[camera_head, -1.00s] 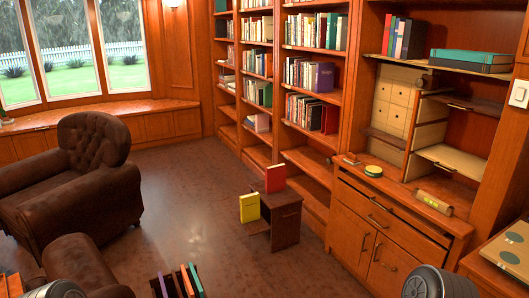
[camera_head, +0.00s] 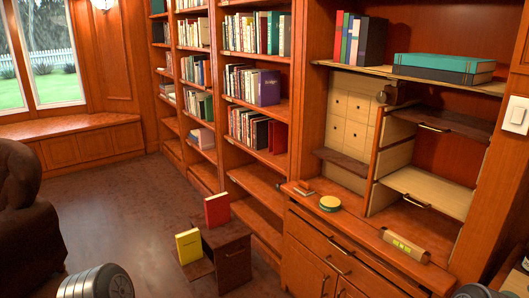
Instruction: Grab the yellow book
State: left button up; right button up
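The yellow book (camera_head: 189,246) stands upright on the low step of a small dark wooden step stool (camera_head: 232,258), in the lower left-middle of the head view. A red book (camera_head: 217,209) stands upright on the stool's higher top, just behind and to the right of it. A rounded grey part of my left arm shows at the bottom left edge, and a small piece of my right arm shows at the bottom right. Neither gripper's fingers are in view. Nothing covers the yellow book's front.
A dark leather armchair (camera_head: 28,215) stands at the left edge. Tall bookshelves (camera_head: 262,171) line the wall behind the stool. A wooden cabinet (camera_head: 306,257) with drawers stands to the right. The floor (camera_head: 125,212) between armchair and stool is clear.

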aim_at(190, 246)
jog(key=i+u, duration=0.3)
jog(key=i, duration=1.45)
jog(key=i+j+z, duration=0.1)
jog(key=i+j, duration=0.15)
jog(key=i, duration=0.2)
jog(key=i+j+z, duration=0.1)
jog(key=i+j, duration=0.2)
jog(key=i, duration=0.65)
